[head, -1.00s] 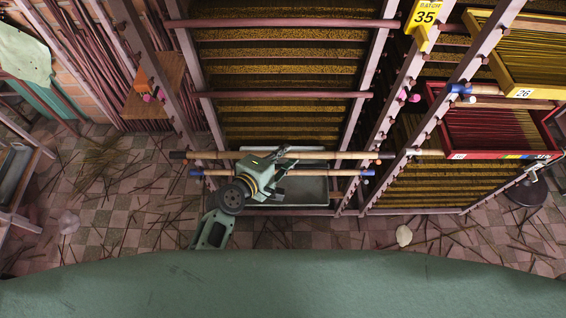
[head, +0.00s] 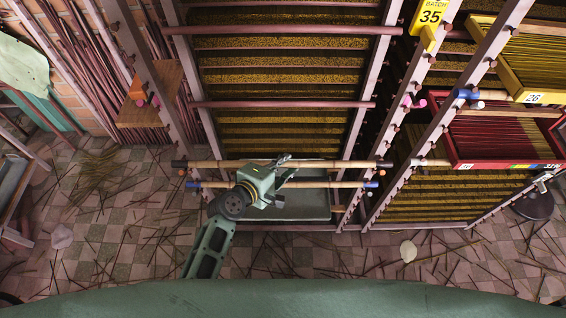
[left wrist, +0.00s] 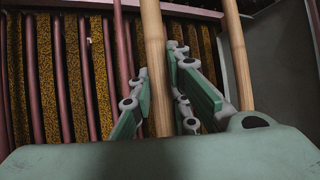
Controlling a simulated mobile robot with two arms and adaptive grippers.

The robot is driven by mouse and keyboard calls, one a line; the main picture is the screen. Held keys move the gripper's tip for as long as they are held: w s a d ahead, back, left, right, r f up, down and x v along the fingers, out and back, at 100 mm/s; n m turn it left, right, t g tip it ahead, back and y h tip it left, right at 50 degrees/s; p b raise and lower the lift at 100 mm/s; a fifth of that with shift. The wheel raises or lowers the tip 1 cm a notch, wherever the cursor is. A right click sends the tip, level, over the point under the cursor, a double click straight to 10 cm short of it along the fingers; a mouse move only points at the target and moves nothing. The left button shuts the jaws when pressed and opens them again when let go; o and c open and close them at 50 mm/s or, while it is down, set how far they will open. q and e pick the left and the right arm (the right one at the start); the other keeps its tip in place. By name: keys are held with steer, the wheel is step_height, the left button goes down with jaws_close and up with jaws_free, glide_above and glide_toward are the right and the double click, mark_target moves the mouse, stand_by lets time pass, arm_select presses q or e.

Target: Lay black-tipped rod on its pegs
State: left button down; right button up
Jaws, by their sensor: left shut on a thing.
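The black-tipped rod (head: 225,164) is a long bamboo pole lying level across the front of the rack, with a dark tip at each end. My left gripper (head: 286,165) is shut around its middle. In the left wrist view, the rod (left wrist: 155,60) passes between the two finger pads (left wrist: 160,105). The rod's ends are near the pegged rack posts (head: 376,178); I cannot tell whether they touch pegs. A blue-tipped rod (head: 330,185) runs parallel on the near side, apart from the held one, and shows in the left wrist view (left wrist: 238,55). My right gripper is out of view.
A grey tray (head: 318,213) lies below the rods. Mauve bars (head: 280,104) cross the rack beyond. At right are a red tray (head: 500,163), a yellow tray (head: 515,85) and a yellow batch sign (head: 432,15). Fallen sticks litter the tiled floor (head: 120,230).

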arm_select(q)
steer(key=c, duration=1.6)
jaws_free()
steer(key=o, duration=0.3)
steer(key=shift+o, duration=0.2)
steer(key=s+p, duration=0.2)
steer(key=s, duration=0.8)
